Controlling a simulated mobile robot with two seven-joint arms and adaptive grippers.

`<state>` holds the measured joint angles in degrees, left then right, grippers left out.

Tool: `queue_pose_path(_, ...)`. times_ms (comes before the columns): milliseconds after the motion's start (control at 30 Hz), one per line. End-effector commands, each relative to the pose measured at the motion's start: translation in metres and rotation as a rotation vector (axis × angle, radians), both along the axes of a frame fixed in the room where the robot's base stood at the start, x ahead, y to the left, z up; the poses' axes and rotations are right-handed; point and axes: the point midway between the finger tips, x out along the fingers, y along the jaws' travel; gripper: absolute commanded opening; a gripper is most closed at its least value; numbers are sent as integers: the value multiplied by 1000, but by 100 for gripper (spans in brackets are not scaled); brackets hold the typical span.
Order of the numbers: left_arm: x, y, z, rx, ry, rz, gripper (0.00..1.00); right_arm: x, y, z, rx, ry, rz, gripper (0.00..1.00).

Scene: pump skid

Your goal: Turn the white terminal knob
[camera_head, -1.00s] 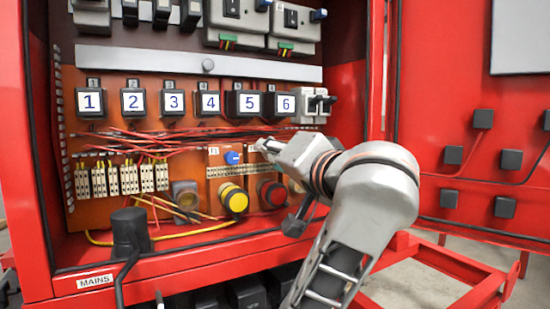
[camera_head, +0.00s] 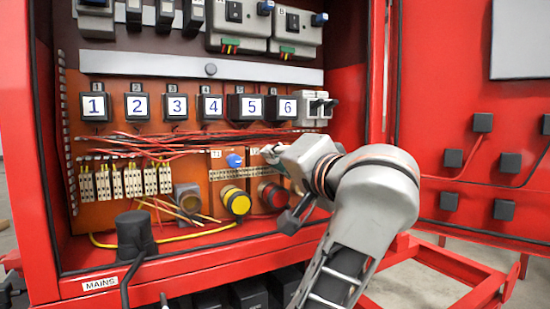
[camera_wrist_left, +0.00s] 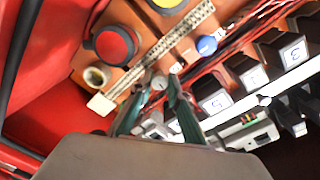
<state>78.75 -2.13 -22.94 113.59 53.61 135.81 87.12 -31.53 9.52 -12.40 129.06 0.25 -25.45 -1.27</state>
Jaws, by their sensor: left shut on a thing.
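The white terminal knob (camera_wrist_left: 158,83) is a small pale round piece between my left fingertips in the left wrist view. In the head view it is hidden or too small to tell behind my left gripper (camera_head: 272,155). That gripper is shut on the knob, at the upper edge of the orange terminal panel with the T2 label. The two green-grey fingers show in the left wrist view (camera_wrist_left: 157,88), their tips closing on the knob. My right gripper is not in view.
Left of the gripper is a blue knob (camera_head: 235,160). Below are a yellow button (camera_head: 236,200) and a red button (camera_head: 272,194). Numbered black breakers (camera_head: 210,106) and loose red wires (camera_head: 160,141) lie above. The open red door (camera_head: 460,110) is at right.

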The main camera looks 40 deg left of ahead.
Motion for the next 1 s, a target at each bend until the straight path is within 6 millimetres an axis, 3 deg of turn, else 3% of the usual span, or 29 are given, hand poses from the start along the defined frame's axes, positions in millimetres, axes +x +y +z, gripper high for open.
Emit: queue_pose_path(1000, -1, -1, 4, 361, 877, -1, 0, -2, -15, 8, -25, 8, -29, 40)
